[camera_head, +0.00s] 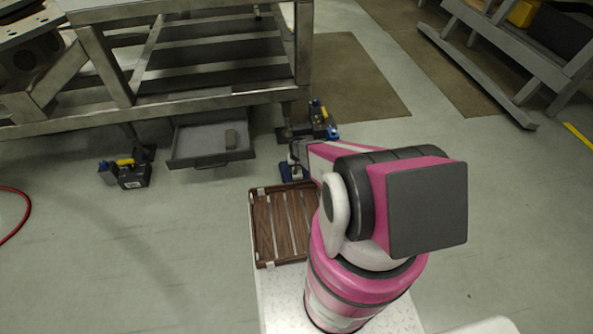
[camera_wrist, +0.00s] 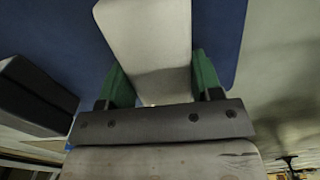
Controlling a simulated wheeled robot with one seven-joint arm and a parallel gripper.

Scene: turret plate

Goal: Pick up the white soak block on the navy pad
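The white soak block (camera_wrist: 150,40) fills the upper middle of the wrist view, with the navy pad (camera_wrist: 222,25) behind it on both sides. My gripper (camera_wrist: 163,90) has its two green fingers against opposite sides of the block, with no gap visible on either side. It looks shut on the block. I cannot tell whether the block still rests on the pad.
A brown slatted tray (camera_head: 252,230) lies on the white speckled surface beside my arm. A metal workbench (camera_head: 200,100) with an open grey drawer (camera_head: 190,160) stands beyond. A black box-like thing (camera_wrist: 35,95) is at the left in the wrist view. Open floor lies left.

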